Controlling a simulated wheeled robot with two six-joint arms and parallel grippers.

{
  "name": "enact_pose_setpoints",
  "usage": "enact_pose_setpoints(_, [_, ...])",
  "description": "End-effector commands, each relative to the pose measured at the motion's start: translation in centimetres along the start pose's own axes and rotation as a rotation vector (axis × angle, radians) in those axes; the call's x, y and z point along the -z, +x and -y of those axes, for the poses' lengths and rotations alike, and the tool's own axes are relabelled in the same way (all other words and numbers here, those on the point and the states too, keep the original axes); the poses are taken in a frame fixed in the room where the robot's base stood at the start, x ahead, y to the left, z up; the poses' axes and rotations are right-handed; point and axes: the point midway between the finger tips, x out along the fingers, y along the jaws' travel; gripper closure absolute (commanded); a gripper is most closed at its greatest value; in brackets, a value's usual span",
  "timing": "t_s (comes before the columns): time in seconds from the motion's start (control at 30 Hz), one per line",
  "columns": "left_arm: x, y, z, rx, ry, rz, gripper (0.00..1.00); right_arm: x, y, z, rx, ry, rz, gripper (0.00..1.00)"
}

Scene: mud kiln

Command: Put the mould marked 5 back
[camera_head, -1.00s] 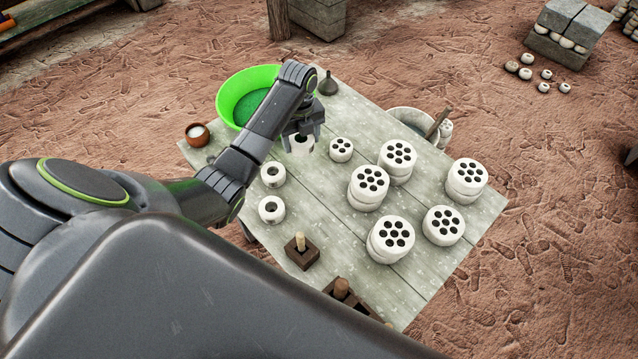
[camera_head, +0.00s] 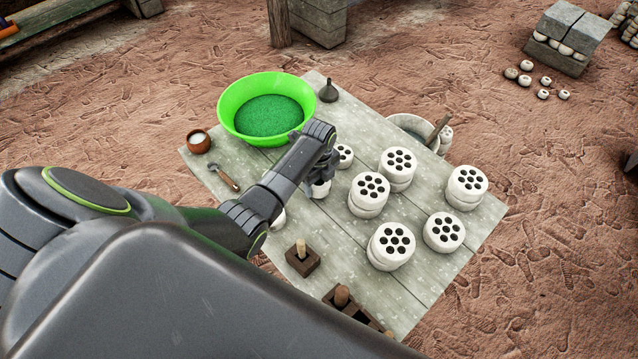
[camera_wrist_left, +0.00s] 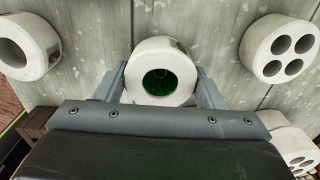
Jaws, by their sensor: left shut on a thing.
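My left gripper (camera_head: 322,180) is shut on a white ring-shaped mould (camera_head: 320,189) over the table. In the left wrist view the mould (camera_wrist_left: 146,52) sits between the two fingers (camera_wrist_left: 160,88), and green shows inside its round hole. A small dark patch is on its side; I cannot read a number. I cannot tell whether its base touches the table. Another white ring (camera_head: 279,219) is mostly hidden behind my arm; a one-hole ring (camera_wrist_left: 26,46) also shows at the left of the left wrist view. My right gripper is not in view.
A green basin (camera_head: 228,107) with green contents stands at the back of the plank table (camera_head: 350,260). Several white many-holed cylinders (camera_head: 390,246) stand to the right. Wooden blocks with pegs (camera_head: 302,262) are at the front. A trowel-like tool (camera_head: 229,180) lies left.

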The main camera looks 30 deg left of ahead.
Motion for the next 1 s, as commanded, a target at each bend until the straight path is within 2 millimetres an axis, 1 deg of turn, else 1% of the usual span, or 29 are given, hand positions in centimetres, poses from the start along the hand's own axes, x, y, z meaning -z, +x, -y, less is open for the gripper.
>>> enact_pose_setpoints(0.03, [0.0, 0.6, 0.1, 0.0, 0.0, 0.0, 0.66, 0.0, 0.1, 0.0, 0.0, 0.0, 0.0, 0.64])
enact_pose_setpoints(0.13, [0.0, 1.2, 0.1, 0.002, 0.0, 0.001, 0.66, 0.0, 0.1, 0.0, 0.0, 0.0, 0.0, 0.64])
enact_pose_setpoints(0.4, [0.0, 1.3, 0.1, 0.003, 0.001, 0.001, 0.66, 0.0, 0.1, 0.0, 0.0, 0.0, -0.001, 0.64])
enact_pose_setpoints(0.5, [0.0, 1.6, 0.1, 0.002, 0.001, 0.001, 0.66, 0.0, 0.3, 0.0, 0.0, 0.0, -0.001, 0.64])
enact_pose_setpoints(0.53, [0.0, 1.7, 0.0, 0.001, 0.001, 0.001, 0.36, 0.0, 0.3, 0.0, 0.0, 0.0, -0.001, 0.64])
enact_pose_setpoints(0.7, [0.0, 1.6, 0.0, 0.001, 0.001, 0.001, 0.15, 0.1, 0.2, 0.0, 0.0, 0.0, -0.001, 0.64])
enact_pose_setpoints(1.0, [0.0, 1.4, 0.0, 0.002, 0.001, 0.001, 0.15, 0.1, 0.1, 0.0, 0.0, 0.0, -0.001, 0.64])
